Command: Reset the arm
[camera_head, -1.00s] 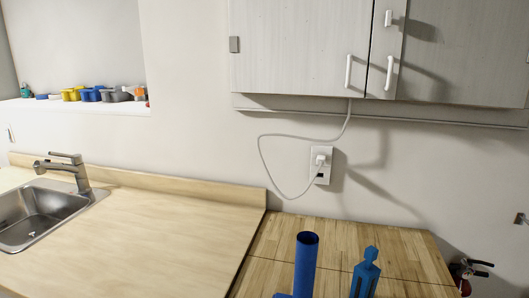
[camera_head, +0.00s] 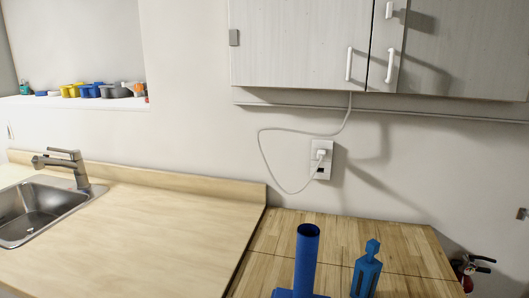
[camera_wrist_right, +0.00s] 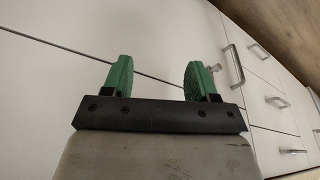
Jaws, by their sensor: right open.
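My right gripper (camera_wrist_right: 158,78) shows in the right wrist view. Its two green fingers stand wide apart with nothing between them. It faces white cabinet fronts (camera_wrist_right: 160,35) with metal handles and appears clear of them. Neither gripper shows in the head view. There, a blue cylinder (camera_head: 306,262) and a blue figure-like piece (camera_head: 366,270) stand upright at the bottom, over the wooden counter.
A light counter (camera_head: 150,235) with a sink (camera_head: 40,210) and faucet (camera_head: 65,165) lies at left. The wooden counter (camera_head: 410,240) is mostly bare. White upper cabinets (camera_head: 300,45) hang above an outlet (camera_head: 320,160) with a plugged cord. A fire extinguisher (camera_head: 468,268) is at right.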

